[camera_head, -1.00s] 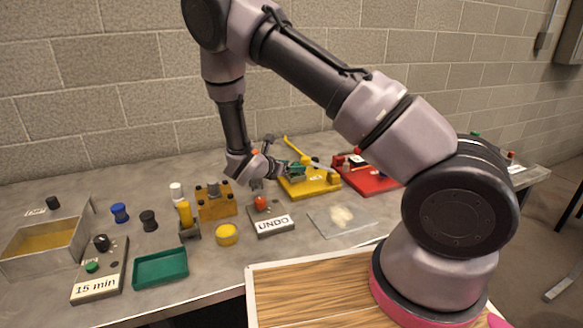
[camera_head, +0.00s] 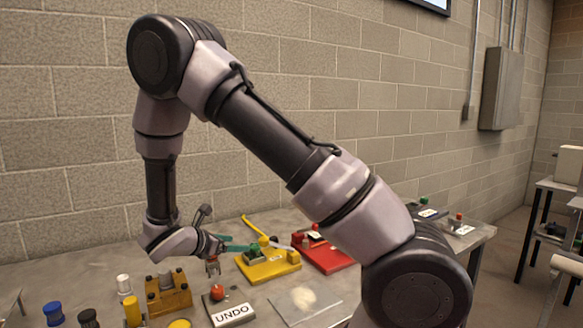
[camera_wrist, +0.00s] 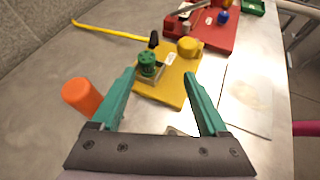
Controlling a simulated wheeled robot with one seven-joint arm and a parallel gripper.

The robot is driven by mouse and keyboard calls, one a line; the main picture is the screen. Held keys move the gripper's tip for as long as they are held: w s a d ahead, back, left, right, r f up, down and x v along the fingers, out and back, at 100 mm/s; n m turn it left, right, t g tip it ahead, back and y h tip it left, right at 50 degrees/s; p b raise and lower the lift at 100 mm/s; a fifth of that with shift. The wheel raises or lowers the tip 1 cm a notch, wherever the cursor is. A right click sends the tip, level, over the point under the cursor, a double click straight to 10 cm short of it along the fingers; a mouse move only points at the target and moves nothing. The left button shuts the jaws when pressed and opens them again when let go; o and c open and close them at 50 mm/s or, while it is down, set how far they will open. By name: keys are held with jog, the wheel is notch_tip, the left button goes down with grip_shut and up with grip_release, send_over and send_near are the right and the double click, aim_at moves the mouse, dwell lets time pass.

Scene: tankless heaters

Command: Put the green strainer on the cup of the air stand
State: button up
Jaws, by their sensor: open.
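A green ridged round piece (camera_wrist: 148,64), which looks like the green strainer, sits in a small square metal holder on a yellow stand (camera_wrist: 178,88) in the wrist view. In the head view a small green piece (camera_head: 255,250) shows on the yellow stand (camera_head: 275,268). My gripper (camera_wrist: 160,76) has teal fingers spread apart and empty, with the stand's near part seen between them. In the head view my gripper (camera_head: 236,245) is just left of the yellow stand. I cannot tell which stand is the air stand, and no cup is clearly visible.
A yellow knob (camera_wrist: 189,47) and a black knob (camera_wrist: 153,40) are near the green piece. A red stand (camera_head: 328,256) stands to the right. An orange cylinder (camera_wrist: 82,97) is left of my fingers. An UNDO box (camera_head: 232,313) and a clear sheet (camera_head: 298,302) lie nearer.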

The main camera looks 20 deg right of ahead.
jog(key=s+d+r+m+g+y, duration=0.3)
jog(key=s+d+r+m, duration=0.1)
jog(key=d+r+m, duration=0.3)
jog(key=s+d+r+m+g+y, duration=0.3)
jog(key=s+d+r+m, duration=0.2)
jog(key=r+m, duration=0.3)
jog(key=s+d+r+m+t+y, duration=0.1)
jog(key=s+r+m+t+y, duration=0.4)
jog(key=s+r+m, duration=0.7)
jog(key=shift+s+d+r+m+t+y, duration=0.25)
jog(key=shift+r+m+y, duration=0.4)
jog(key=shift+r, duration=1.05)
